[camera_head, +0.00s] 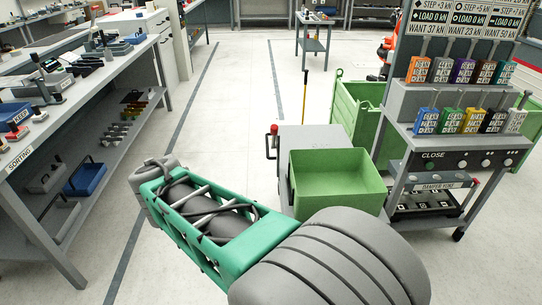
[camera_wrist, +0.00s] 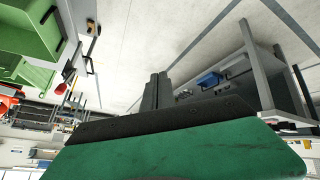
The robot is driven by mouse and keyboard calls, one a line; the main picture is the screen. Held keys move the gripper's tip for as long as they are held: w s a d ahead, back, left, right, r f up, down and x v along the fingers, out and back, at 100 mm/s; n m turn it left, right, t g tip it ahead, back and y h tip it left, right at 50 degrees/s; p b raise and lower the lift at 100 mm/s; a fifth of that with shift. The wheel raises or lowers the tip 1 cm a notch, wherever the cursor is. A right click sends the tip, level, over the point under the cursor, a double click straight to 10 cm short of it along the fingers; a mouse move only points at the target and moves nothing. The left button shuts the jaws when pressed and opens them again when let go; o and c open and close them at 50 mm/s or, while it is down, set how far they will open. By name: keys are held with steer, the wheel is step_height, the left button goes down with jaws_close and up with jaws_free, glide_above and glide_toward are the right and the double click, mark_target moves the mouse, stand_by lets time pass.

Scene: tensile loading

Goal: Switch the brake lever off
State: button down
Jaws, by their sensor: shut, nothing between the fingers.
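A lever with a red knob (camera_head: 273,129), likely the brake lever, stands at the left side of a grey cart (camera_head: 312,137) in the head view. The cart carries an open green bin (camera_head: 338,163). My gripper (camera_wrist: 157,78) shows in the wrist view with its dark fingers together and nothing between them. It points over open floor, apart from the cart. In the head view my arm reaches left in front of the cart, and the fingers cannot be made out. The green bin also shows at the upper left of the wrist view (camera_wrist: 30,35).
A long workbench (camera_head: 75,95) with tools and a lower shelf runs along the left. A rack (camera_head: 440,150) with coloured blocks and a CLOSE panel stands right of the cart. A larger green container (camera_head: 357,105) is behind. Floor between bench and cart is clear.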

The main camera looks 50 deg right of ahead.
steer(key=w+d+f+h+b, duration=0.3)
steer(key=w+d+f+b, duration=0.15)
steer(key=d+f, duration=0.4)
steer(key=n+t+h+b, duration=0.3)
steer(key=n+h+b, duration=0.2)
steer(key=h+b, duration=1.25)
glide_toward(273, 133)
steer(key=d+r+y+b, duration=0.1)
steer(key=d+r+b, duration=0.1)
steer(key=w+d+r+y+b, duration=0.1)
steer(key=r+y+b, duration=0.1)
steer(key=b, duration=0.1)
steer(key=shift+w+d, duration=0.15)
steer(key=shift+d, duration=0.25)
steer(key=shift+w+d+r, duration=0.25)
steer(key=shift+d+r, duration=0.15)
